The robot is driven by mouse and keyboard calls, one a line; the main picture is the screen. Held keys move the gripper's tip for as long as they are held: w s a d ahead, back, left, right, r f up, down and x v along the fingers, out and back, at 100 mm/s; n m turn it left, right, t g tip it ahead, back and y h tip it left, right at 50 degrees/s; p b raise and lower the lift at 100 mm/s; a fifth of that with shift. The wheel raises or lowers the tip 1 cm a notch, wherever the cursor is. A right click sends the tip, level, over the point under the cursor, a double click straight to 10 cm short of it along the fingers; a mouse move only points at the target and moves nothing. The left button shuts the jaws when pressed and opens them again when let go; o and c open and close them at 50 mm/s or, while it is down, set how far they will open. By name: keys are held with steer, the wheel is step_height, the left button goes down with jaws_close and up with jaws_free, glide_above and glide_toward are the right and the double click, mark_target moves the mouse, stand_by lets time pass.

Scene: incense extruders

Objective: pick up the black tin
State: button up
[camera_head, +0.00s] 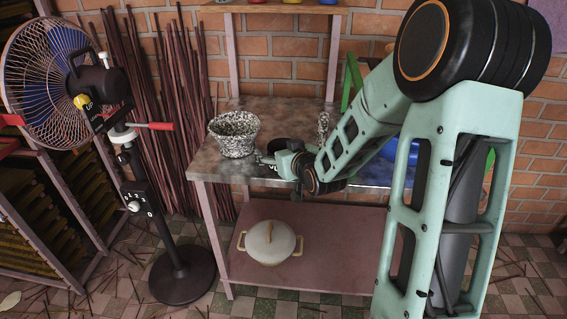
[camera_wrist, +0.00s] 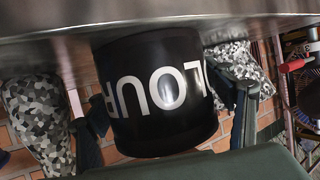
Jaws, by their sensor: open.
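The black tin (camera_wrist: 160,95) with large white letters fills the middle of the wrist view, which is upside down. It stands on the metal table (camera_head: 222,170). In the head view only part of the tin (camera_head: 277,144) shows, the rest hidden by my gripper (camera_head: 268,160). In the wrist view my gripper (camera_wrist: 168,118) is open, with one finger on each side of the tin. The tin is between the fingers; I cannot tell whether either finger touches it.
A speckled bowl-like pot (camera_head: 234,136) stands left of the tin, and a speckled vase (camera_head: 323,130) stands to its right. A blue object (camera_head: 398,170) is partly hidden behind my arm. A white lidded pot (camera_head: 270,243) sits on the lower shelf. A fan (camera_head: 180,270) stands left of the table.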

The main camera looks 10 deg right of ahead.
steer(key=shift+w+a+f, duration=0.15)
steer(key=shift+w+f, duration=0.1)
steer(key=shift+w, duration=0.25)
steer(key=c, duration=1.5)
steer(key=shift+c, duration=1)
